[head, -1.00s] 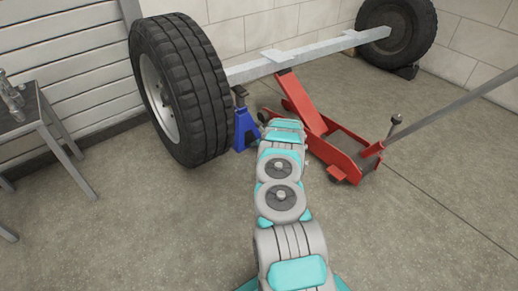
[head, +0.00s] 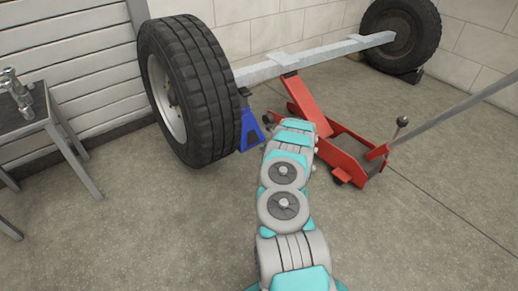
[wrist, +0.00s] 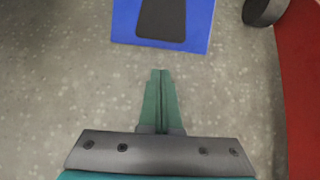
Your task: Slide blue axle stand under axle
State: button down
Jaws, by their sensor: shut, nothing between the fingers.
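The blue axle stand (head: 250,130) stands upright on the floor right beside the near tyre's inner side, close to the near end of the grey axle (head: 325,56). The tyre partly covers the stand, so I cannot tell whether its dark post is fully under the axle. In the wrist view the stand's blue base (wrist: 125,25) is at the top, with a dark opening in it. My gripper (wrist: 161,72) is shut and empty, its green fingertips pointing at the stand with a small gap of floor between. In the head view my arm hides the gripper.
A red floor jack (head: 345,155) holds the axle's middle, just right of my arm. Its long handle (head: 455,110) reaches up right. The near wheel (head: 190,90) is to the left, the far wheel (head: 402,35) at the back. A metal table (head: 45,125) is at far left.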

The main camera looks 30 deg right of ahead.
jog(key=p+v, duration=0.1)
jog(key=v, duration=0.7)
jog(key=shift+s, duration=0.1)
